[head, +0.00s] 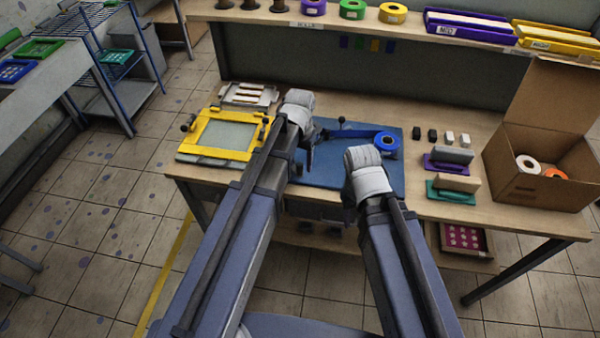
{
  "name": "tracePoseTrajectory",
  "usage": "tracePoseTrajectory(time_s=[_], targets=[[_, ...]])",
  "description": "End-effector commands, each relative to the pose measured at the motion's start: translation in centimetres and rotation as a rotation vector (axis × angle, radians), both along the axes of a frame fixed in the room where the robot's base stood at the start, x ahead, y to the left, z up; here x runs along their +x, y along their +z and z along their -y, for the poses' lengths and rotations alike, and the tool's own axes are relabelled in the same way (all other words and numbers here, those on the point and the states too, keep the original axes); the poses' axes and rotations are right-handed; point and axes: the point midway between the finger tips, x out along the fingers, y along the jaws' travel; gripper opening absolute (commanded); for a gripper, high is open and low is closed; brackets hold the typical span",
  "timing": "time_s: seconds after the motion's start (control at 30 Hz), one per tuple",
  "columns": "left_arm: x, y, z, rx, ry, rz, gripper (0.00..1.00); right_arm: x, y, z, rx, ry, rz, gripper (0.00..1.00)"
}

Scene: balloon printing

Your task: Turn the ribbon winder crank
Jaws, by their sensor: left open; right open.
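The ribbon winder shows on a blue mat (328,172) at the middle of the workbench. A bright blue ribbon spool (387,142) lies at its right, with a blue strip running left from it. A small dark knob on a thin post (341,121) stands behind the strip; I cannot tell whether it is the crank. My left gripper (311,150) is open over the left part of the mat, its fingers partly hidden by its wrist. My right gripper (364,168) is open over the mat's front right, in front of the spool; its wrist hides the fingers. I see neither holding anything.
A yellow screen frame (222,134) lies at the left of the bench. Small blocks (433,135) and purple and green pads (446,160) sit right of the mat. An open cardboard box (540,188) holds rolls. A shelf (290,20) with spools runs along the back.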

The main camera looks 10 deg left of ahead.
Motion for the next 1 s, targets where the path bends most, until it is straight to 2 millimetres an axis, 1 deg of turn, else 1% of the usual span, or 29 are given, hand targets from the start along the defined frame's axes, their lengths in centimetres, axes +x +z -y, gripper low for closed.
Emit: tracePoseTrajectory(time_s=[0.03,0.17,0.27,0.5,0.53,1.0], targets=[[0.0,-1.3,0.0,0.000,0.000,0.000,0.59,0.0,-1.3,0.0,0.000,0.000,0.000,0.50],[0.0,-2.3,0.0,0.000,0.000,0.000,0.59,0.0,-2.3,0.0,0.000,-0.001,0.000,0.50],[0.0,-2.6,0.0,0.000,0.000,0.000,0.59,0.0,-2.6,0.0,0.000,-0.001,0.000,0.50],[0.0,-2.4,0.0,0.000,0.000,0.000,0.59,0.0,-2.4,0.0,0.000,-0.001,0.000,0.50],[0.0,-2.4,0.0,0.000,0.000,0.000,0.58,0.0,-2.4,0.0,0.000,-0.001,0.000,0.50],[0.0,-2.4,0.0,0.000,0.000,0.000,0.05,0.0,-2.5,0.0,0.000,-0.001,0.000,0.50]])
